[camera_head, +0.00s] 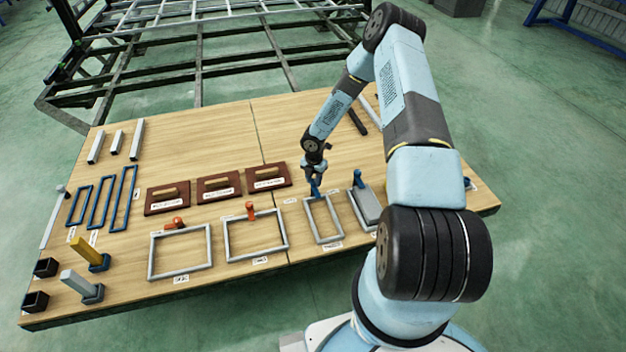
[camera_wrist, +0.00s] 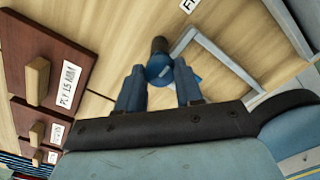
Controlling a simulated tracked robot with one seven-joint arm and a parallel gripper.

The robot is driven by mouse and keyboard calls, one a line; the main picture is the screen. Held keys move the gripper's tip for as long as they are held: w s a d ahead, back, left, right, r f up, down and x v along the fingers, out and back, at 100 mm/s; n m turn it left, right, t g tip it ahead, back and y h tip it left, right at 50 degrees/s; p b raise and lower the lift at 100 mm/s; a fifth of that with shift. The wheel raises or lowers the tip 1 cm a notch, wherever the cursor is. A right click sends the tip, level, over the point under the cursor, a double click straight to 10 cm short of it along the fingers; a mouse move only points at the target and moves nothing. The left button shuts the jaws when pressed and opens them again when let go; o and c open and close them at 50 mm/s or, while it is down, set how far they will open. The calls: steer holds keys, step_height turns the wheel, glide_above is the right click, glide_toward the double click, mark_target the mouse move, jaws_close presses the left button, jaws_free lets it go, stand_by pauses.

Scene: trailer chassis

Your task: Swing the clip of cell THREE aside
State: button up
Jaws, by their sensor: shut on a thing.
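A row of grey rectangular frames lies along the table's front side. The third frame from the left (camera_head: 334,233) is narrow and empty, with a blue clip (camera_head: 316,191) at its back edge. My gripper (camera_head: 314,180) is over that clip and shut on it. In the wrist view the blue round end of the clip (camera_wrist: 159,68) shows between my two fingers (camera_wrist: 160,82), beside the grey frame (camera_wrist: 225,60). The frame's label is too small to read, so I cannot confirm it is cell THREE.
To the right, a frame holds a grey block (camera_head: 367,205) with another blue clip (camera_head: 358,179). To the left, two wider frames (camera_head: 227,240) have orange-red clips (camera_head: 250,209). Brown boards with handles (camera_head: 218,186) lie behind. Open wood (camera_head: 215,125) lies farther back.

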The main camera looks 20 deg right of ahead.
steer(key=shift+a, duration=0.15)
steer(key=shift+m, duration=0.4)
steer(key=m, duration=0.8)
steer(key=shift+m, duration=0.3)
steer(key=m, duration=0.4)
steer(key=shift+w+m, duration=0.1)
steer(key=shift+m, duration=2.1)
